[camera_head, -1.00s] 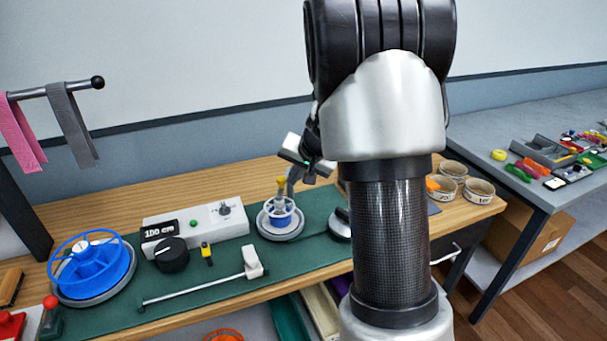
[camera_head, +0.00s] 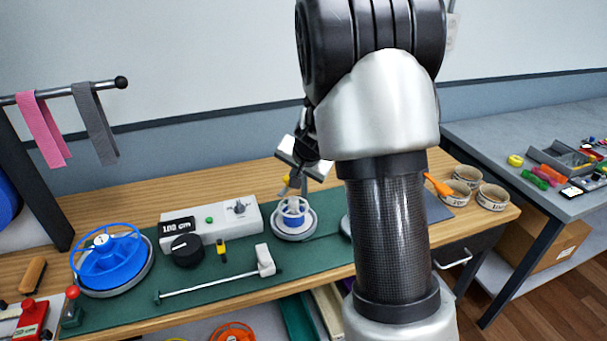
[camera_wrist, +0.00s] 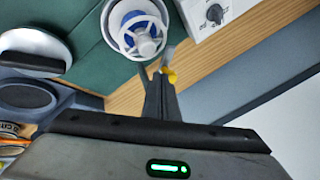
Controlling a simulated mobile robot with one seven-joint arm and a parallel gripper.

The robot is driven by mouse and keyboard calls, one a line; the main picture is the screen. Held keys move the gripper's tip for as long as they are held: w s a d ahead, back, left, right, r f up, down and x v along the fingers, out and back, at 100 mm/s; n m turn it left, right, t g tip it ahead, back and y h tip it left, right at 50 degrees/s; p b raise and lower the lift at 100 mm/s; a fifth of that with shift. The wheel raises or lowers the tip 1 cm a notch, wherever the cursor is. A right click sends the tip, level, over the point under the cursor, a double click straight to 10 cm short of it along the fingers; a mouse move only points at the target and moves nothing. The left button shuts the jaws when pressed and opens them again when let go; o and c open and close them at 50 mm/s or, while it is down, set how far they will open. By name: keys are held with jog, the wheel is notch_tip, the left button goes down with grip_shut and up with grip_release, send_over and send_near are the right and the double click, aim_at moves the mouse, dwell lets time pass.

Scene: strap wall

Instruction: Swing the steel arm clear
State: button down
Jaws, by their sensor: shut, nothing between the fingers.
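A small steel arm with a yellow knob (camera_head: 286,178) shows just behind a blue-and-white spool (camera_head: 293,213) on a round grey base. My gripper (camera_head: 297,184) is low over the bench at the back of the spool, close beside the yellow knob. In the wrist view the shut fingers (camera_wrist: 158,78) are right by the yellow knob (camera_wrist: 170,75), with nothing between them. I cannot tell whether they touch it. Most of the steel arm is hidden by the fingers. The spool (camera_wrist: 139,32) shows uncovered from above.
A white control box (camera_head: 212,225) stands left of the spool, with a blue wheel (camera_head: 108,260) further left. A thin rod with a white block (camera_head: 265,260) lies in front on the green mat. Labelled bowls (camera_head: 492,196) stand right. Straps (camera_head: 95,123) hang from a rail at left.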

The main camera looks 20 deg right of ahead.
jog(key=w+a+p, duration=0.2)
jog(key=w+a, duration=0.3)
jog(key=w, duration=0.2)
jog(key=shift+w+a+p, duration=0.15)
jog(key=shift+a+p, duration=0.1)
jog(key=shift+p, duration=0.05)
dwell(0.4)
dwell(0.4)
